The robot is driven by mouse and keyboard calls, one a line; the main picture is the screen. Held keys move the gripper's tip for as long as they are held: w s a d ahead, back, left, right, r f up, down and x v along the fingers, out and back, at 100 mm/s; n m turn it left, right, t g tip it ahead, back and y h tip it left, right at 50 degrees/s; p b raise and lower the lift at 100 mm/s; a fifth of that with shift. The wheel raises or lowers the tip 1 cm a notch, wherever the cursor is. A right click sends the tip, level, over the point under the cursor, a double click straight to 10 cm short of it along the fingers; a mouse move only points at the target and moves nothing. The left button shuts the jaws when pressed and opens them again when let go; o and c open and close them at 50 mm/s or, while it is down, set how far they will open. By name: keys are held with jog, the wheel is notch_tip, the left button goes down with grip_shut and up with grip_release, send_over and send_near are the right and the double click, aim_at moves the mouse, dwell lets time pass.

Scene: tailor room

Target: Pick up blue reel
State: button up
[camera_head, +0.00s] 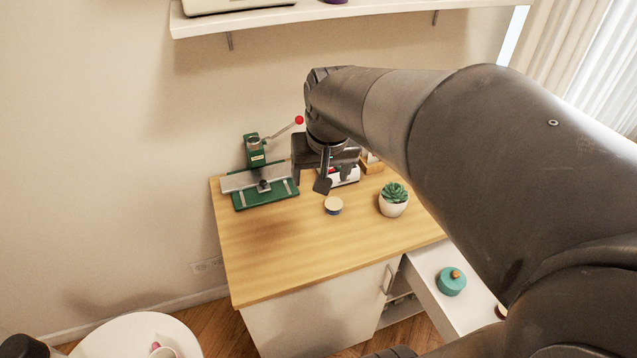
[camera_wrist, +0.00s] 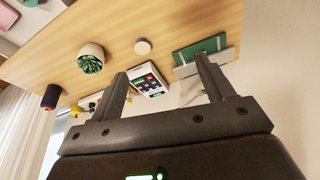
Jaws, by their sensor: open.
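The blue reel (camera_head: 333,207) is a small round piece with a pale tan top and a blue side. It stands on the wooden tabletop (camera_head: 300,245), near the middle. It also shows in the wrist view (camera_wrist: 142,47), beyond my fingertips. My gripper (camera_head: 312,183) is above the back of the table, behind the reel in the head view. In the wrist view my gripper (camera_wrist: 163,68) has its two fingers spread wide with nothing held between them. The reel is apart from both fingers.
A green press (camera_head: 262,187) with a red-knobbed lever stands left of the reel. A white device (camera_head: 345,176) sits behind it, partly hidden by my gripper. A potted succulent (camera_head: 393,204) stands to the right. The front of the tabletop is clear. A shelf (camera_head: 330,17) hangs above.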

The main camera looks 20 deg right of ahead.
jog(key=w+d+f+m+g, duration=0.2)
jog(key=w+d+f, duration=0.2)
jog(key=w+f, duration=0.3)
jog(key=m+g, duration=0.1)
send_over(334, 203)
jog(key=f, duration=1.4)
jog(key=shift+w+f, duration=0.1)
jog(key=shift+w, duration=0.1)
jog(key=shift+s+f, duration=0.15)
jog(key=shift+f, duration=1.35)
jog(key=shift+s+f, duration=0.15)
jog(key=shift+f, duration=1.3)
jog(key=shift+c, duration=0.3)
jog(key=c, duration=1)
jog(key=shift+r, duration=0.1)
